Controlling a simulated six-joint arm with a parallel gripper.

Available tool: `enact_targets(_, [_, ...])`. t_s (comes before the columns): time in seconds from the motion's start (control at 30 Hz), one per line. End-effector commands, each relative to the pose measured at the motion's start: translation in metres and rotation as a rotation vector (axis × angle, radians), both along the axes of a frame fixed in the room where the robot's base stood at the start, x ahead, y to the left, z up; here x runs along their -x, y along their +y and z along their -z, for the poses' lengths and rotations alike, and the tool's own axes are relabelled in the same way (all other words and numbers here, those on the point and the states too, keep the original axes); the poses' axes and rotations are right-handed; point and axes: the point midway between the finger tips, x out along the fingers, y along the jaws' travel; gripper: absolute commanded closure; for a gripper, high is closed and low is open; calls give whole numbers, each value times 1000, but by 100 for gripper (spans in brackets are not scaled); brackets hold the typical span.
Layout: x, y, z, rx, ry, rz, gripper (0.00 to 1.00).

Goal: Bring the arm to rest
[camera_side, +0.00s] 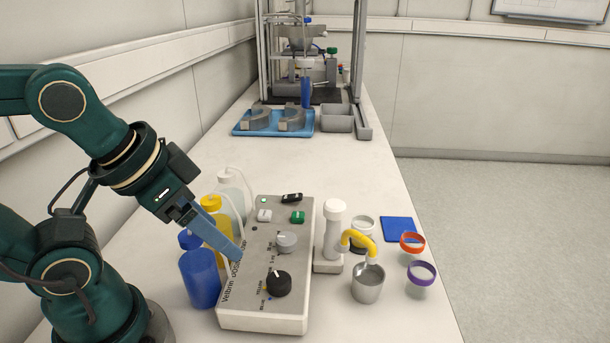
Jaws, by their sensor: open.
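My dark green arm comes in from the left. My gripper (236,258) points down and to the right, with its blue-grey fingers over the left side of a beige control box (262,318). The fingers overlap in this view, and nothing shows held between them. I cannot tell whether the tips touch the box. The box carries a black knob (278,283), a grey knob (287,241) and small green, white and black switches.
A blue bottle (200,280), a yellow bottle (213,222) and a clear bottle (233,190) stand close by my gripper. A blue tray (247,131) and a framed reactor stand (361,60) are behind. The middle bench is clear.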

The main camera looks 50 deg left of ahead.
Motion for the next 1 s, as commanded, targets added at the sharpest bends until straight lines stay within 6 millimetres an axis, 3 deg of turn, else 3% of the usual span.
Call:
enact_targets(0.23, [-1,0,0,11,-1,-19,23])
enact_targets(0.27, [-1,0,0,11,-1,-19,27])
enact_targets(0.4, [-1,0,0,11,-1,-18,80])
enact_targets(0.47, [-1,0,0,11,-1,-18,100])
enact_targets(1.0, [-1,0,0,10,-1,-17,100])
